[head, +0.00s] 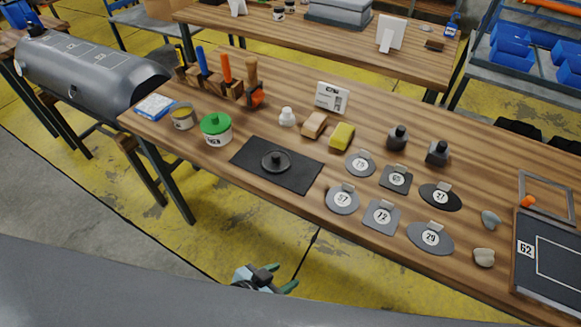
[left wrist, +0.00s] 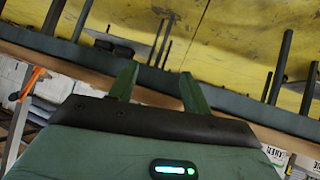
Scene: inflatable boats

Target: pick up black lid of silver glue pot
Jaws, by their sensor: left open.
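The black lid (head: 276,161), round with a raised knob, lies on a dark rectangular mat (head: 303,178) on the wooden workbench. The silver glue pot (head: 183,117) stands at the left of the bench, apart from the lid, its top showing yellowish. My left gripper (head: 282,281) is low in front of the bench's near edge, below the lid in the head view, with nothing between its fingers. Its two green fingers (left wrist: 158,82) stand apart in the left wrist view, which does not show the lid. My right gripper is not in view.
A tool rack (head: 221,86), a yellow sponge (head: 341,136) and several numbered grey patches (head: 382,216) are nearby. The bench's near edge lies between my gripper and the mat.

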